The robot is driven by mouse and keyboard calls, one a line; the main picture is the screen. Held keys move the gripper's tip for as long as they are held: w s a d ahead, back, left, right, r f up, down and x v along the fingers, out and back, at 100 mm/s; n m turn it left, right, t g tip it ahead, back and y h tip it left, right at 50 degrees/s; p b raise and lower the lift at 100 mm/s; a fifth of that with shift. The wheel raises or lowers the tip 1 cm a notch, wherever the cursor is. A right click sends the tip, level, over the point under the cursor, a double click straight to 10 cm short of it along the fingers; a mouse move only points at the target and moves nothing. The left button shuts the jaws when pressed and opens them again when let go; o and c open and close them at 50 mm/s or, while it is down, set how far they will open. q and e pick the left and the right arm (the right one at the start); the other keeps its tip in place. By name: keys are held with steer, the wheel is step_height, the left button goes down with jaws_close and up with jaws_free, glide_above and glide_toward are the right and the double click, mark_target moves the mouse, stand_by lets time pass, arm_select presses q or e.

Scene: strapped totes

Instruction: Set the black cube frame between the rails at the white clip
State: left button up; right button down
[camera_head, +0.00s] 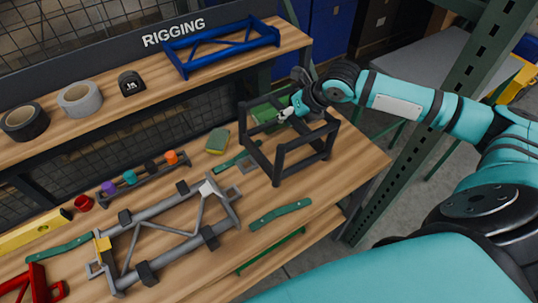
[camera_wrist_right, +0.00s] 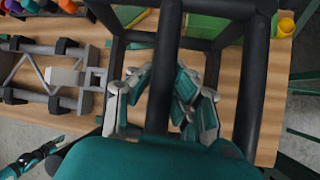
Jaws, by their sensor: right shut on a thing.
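The black cube frame (camera_head: 307,138) is at the right end of the wooden bench; whether its feet touch the wood is unclear. My right gripper (camera_head: 287,113) is shut on one of its top bars. In the right wrist view the gripper (camera_wrist_right: 160,95) has its fingers on either side of a black bar of the cube frame (camera_wrist_right: 250,85). The grey rails (camera_head: 168,205) lie to the left on the bench, joined by braces and carrying black blocks. The white clip (camera_head: 208,187) sits at their right end, apart from the cube frame.
A yellow clip (camera_head: 102,243) sits at the rails' left end. A green strip (camera_head: 280,213) lies in front, a green-yellow sponge (camera_head: 217,140) behind. A rack of coloured pieces (camera_head: 145,175) stands behind the rails. A blue frame (camera_head: 222,46) is on the upper shelf.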

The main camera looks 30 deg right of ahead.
mark_target(308, 132)
steer(key=b, duration=0.2)
steer(key=shift+s+h+b, duration=0.3)
steer(key=shift+h+b, duration=0.05)
steer(key=shift+h, duration=0.05)
steer(key=shift+d+f, duration=0.1)
steer(key=shift+f, duration=0.05)
step_height(308, 132, down, 9)
steer(key=p, duration=0.1)
steer(key=shift+w+f, duration=0.15)
steer(key=c, duration=1.3)
jaws_free()
steer(key=shift+f, duration=0.15)
steer(key=shift+o, duration=0.2)
steer(key=v, duration=1.2)
steer(key=shift+s+b, duration=0.25)
steer(key=shift+b, duration=0.1)
